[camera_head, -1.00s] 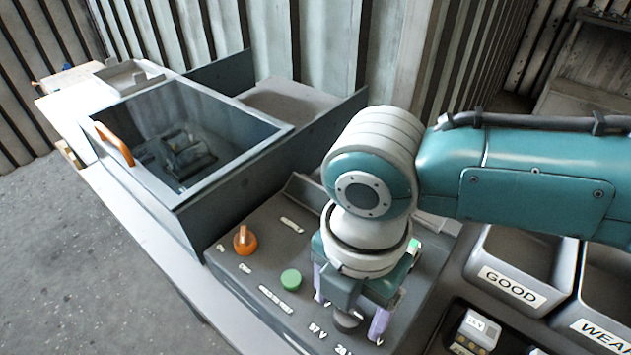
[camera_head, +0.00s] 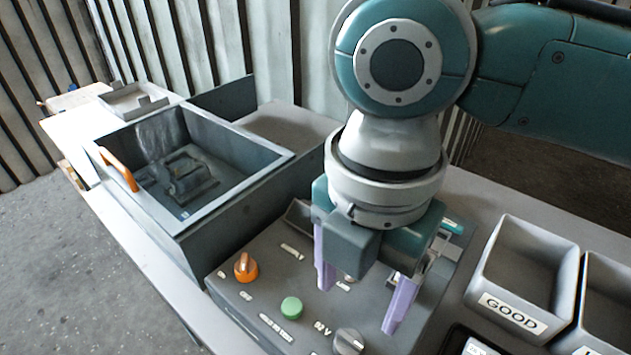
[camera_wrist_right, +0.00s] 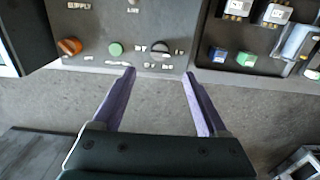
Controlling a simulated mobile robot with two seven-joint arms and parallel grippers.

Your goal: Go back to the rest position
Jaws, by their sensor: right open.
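My right gripper (camera_head: 358,305) is open and empty. Its two purple fingers point down over the grey control panel (camera_head: 230,305) in the head view. The grey dial knob (camera_head: 349,341) sits apart from the fingers, nearer the panel's front edge. In the wrist view the open fingers (camera_wrist_right: 159,74) have nothing between them but grey floor, with the dial knob (camera_wrist_right: 160,46) beyond the tips. The panel also has an orange switch (camera_head: 246,267) and a green button (camera_head: 291,308). My left gripper is not in view.
A grey box (camera_head: 235,205) with an orange handle (camera_head: 118,169) and a dark machine part inside stands left of the panel. A bin marked GOOD (camera_head: 512,312) and another bin (camera_head: 605,300) stand at the right. A corrugated wall (camera_head: 270,45) rises behind.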

